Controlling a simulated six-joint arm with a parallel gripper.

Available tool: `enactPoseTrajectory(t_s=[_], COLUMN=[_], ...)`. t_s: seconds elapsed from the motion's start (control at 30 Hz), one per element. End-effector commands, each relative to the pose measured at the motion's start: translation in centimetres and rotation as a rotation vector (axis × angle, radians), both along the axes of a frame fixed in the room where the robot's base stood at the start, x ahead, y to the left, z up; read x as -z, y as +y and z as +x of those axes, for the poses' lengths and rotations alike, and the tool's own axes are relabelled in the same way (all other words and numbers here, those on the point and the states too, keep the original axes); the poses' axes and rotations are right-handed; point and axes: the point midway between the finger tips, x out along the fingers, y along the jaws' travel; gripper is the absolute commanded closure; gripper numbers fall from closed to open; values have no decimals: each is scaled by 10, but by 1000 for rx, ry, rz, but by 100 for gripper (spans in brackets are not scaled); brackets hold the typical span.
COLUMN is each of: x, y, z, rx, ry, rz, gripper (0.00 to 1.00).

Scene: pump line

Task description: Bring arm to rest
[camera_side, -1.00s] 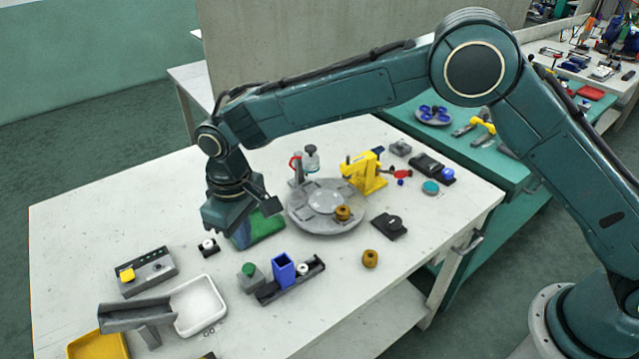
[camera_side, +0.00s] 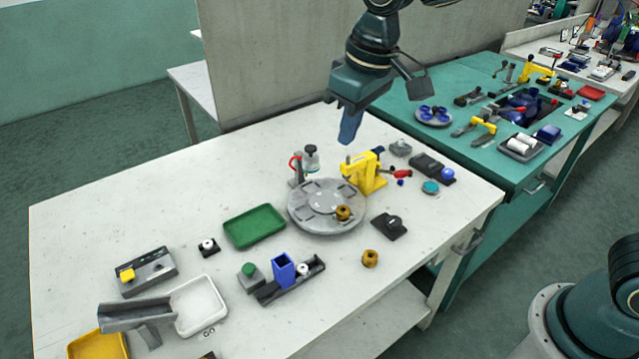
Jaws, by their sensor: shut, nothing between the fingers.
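My gripper (camera_side: 349,128) hangs above the back of the white table (camera_side: 120,215), in the upper middle of the side view. It points down, and its blue fingers are shut with nothing between them. It is apart from everything on the table. My upper arm links are mostly out of the picture at the top.
Below are a round grey plate (camera_side: 322,222) with a brass part (camera_side: 343,213), a yellow fixture (camera_side: 363,173), a red-handled stand (camera_side: 297,172), an empty green tray (camera_side: 254,226) and a blue holder (camera_side: 283,270). A white tray (camera_side: 200,322) lies at the front left.

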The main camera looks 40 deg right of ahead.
Motion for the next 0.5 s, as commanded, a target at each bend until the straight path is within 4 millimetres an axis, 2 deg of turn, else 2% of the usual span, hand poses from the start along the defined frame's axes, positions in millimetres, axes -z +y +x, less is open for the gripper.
enactPoseTrajectory(t_s=[0.2, 0.5], x=[-26, -43], y=[-41, -87], z=[-36, -90], rx=[56, 129], ry=[-50, -117], rz=[15, 29], gripper=[100, 100])
